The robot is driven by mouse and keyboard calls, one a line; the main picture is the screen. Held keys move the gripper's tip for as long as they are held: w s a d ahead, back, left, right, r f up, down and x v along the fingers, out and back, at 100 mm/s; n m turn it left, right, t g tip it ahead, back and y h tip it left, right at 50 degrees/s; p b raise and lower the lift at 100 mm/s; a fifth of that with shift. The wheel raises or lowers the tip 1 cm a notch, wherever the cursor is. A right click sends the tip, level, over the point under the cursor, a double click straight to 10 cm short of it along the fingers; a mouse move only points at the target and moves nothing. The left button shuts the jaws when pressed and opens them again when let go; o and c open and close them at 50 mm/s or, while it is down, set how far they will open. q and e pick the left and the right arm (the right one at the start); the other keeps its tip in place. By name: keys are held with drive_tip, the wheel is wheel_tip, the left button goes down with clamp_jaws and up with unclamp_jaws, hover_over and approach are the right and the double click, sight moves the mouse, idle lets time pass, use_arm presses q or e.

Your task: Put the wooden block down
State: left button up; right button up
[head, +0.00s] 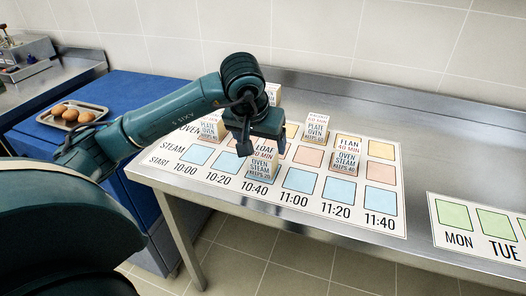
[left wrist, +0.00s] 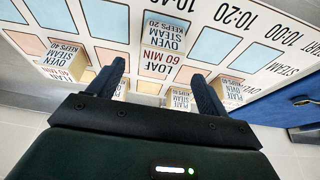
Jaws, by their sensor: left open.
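A wooden block (head: 261,168) marked "LOAF 60 MIN, OVEN STEAM" stands upright on the white schedule chart (head: 392,222), in the steam row above 10:40. In the left wrist view the same block (left wrist: 166,40) shows just beyond the fingertips, roughly centred between them. My left gripper (head: 261,146) is open over the block's back side, pointing down; in the left wrist view its two fingers (left wrist: 160,80) are apart with no block clamped between them. Whether a finger touches the block cannot be told. My right gripper is not in view.
Other labelled blocks stand on the chart: a flan block (head: 345,162), a plate block (head: 317,127) and another plate block (head: 212,128), near the arm. A day chart (head: 480,232) lies right. A tray of eggs (head: 72,116) sits on the blue cabinet. The bare steel at back right is clear.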

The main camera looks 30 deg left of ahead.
use_arm(q)
drive_tip(key=shift+v, duration=2.05)
